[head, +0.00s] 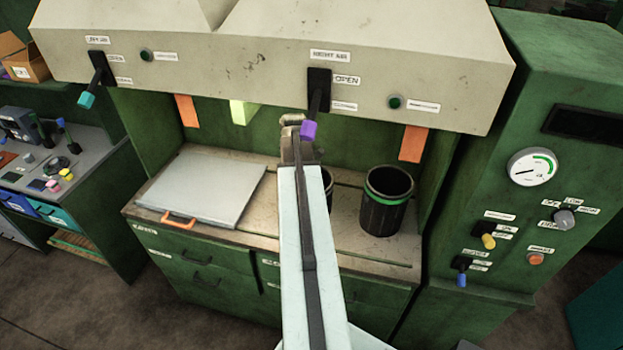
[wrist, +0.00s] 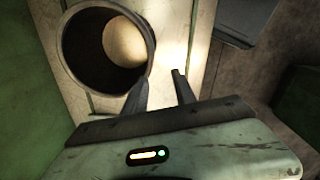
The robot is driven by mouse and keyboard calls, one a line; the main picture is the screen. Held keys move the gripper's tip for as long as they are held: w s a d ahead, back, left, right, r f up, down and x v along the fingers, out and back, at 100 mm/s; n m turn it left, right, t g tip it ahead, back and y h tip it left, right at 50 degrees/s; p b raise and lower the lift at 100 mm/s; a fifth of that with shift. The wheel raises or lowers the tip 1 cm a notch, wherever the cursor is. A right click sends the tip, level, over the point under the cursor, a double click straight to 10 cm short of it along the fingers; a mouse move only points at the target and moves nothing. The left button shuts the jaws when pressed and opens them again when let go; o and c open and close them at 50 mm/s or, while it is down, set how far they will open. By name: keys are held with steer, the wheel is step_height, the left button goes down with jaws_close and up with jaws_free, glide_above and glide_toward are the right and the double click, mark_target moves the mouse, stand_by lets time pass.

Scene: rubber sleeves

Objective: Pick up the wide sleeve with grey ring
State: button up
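A dark, wide sleeve (wrist: 75,45) stands open end up at the upper left of the wrist view, its pale bottom showing inside. Its rim looks greyish there, but I cannot tell the ring's colour for sure. In the head view a dark sleeve (head: 328,185) shows only as a sliver behind my arm, and its ring is hidden. My gripper (wrist: 160,88) is open, with nothing between its two fingers. The left finger is close to the sleeve's lower right side in the wrist view; I cannot tell whether they touch.
A black sleeve with a green ring (head: 386,203) stands right of my arm on the bench (head: 250,238). A grey lid with an orange handle (head: 200,188) lies left. The hood (head: 230,60) overhangs the bench, with a purple-tipped lever (head: 309,130) close to my arm.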

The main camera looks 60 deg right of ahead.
steer(key=shift+n, duration=0.3)
steer(key=s+d, duration=0.3)
steer(key=shift+s+d+f, duration=0.15)
steer(key=shift+s+f, duration=0.1)
steer(key=shift+s, duration=0.15)
step_height(320, 180, down, 8)
steer(key=b, duration=0.8)
steer(key=shift+r, duration=0.15)
jaws_close()
